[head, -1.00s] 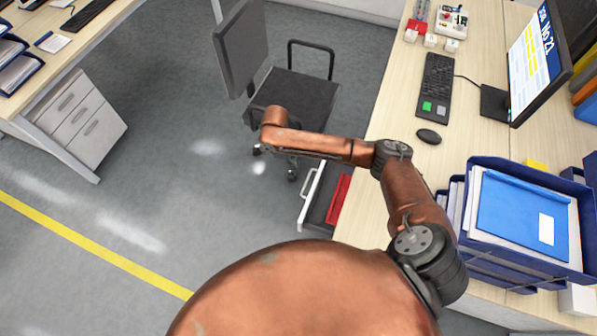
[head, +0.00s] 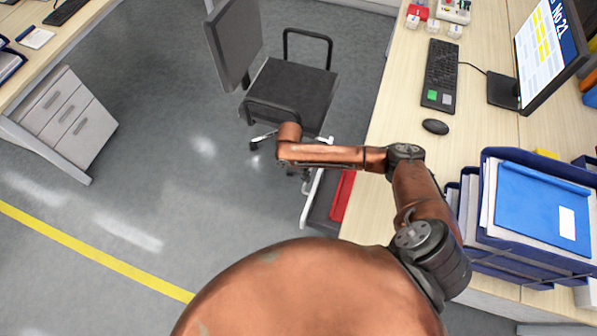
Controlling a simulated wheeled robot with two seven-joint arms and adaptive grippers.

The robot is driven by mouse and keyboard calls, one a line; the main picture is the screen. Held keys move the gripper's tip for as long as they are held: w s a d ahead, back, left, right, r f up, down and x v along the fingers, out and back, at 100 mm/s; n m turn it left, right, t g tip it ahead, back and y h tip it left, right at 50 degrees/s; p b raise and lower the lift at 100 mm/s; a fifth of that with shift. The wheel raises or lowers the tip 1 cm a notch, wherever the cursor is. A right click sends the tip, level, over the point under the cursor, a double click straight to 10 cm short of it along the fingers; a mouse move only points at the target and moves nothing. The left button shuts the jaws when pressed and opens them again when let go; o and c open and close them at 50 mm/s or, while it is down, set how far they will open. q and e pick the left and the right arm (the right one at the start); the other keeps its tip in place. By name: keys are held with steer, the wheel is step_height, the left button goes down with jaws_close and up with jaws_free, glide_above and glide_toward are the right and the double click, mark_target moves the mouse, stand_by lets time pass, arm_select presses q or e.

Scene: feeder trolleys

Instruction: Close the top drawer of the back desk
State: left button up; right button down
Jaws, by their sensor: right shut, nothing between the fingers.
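An open drawer (head: 321,212) with a white front and handle sticks out from the left side of the right-hand desk (head: 385,205). A red item (head: 343,196) lies in it. My right arm reaches over the desk edge and bends left, with its forearm crossing above the drawer's far end. My right gripper (head: 290,150) is at the left end of this arm, near the drawer's front and the chair. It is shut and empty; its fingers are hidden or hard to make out. I cannot tell if it touches the drawer. My left gripper is not in view.
A black office chair (head: 290,92) stands just beyond the arm's end. Blue trays (head: 530,215), a keyboard (head: 440,75), a mouse (head: 435,127) and a monitor (head: 545,55) are on the right-hand desk. A drawer unit (head: 70,122) at left is closed. Floor left of the drawer is clear.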

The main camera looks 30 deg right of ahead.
steer(key=shift+s+d, duration=0.35)
steer(key=shift+s, duration=0.15)
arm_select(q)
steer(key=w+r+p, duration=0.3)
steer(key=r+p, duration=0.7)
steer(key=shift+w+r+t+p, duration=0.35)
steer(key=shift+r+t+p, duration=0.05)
arm_select(e)
steer(key=s+d, duration=0.9)
steer(key=s, duration=0.2)
steer(key=shift+s+d, duration=0.15)
steer(key=shift+d, duration=0.15)
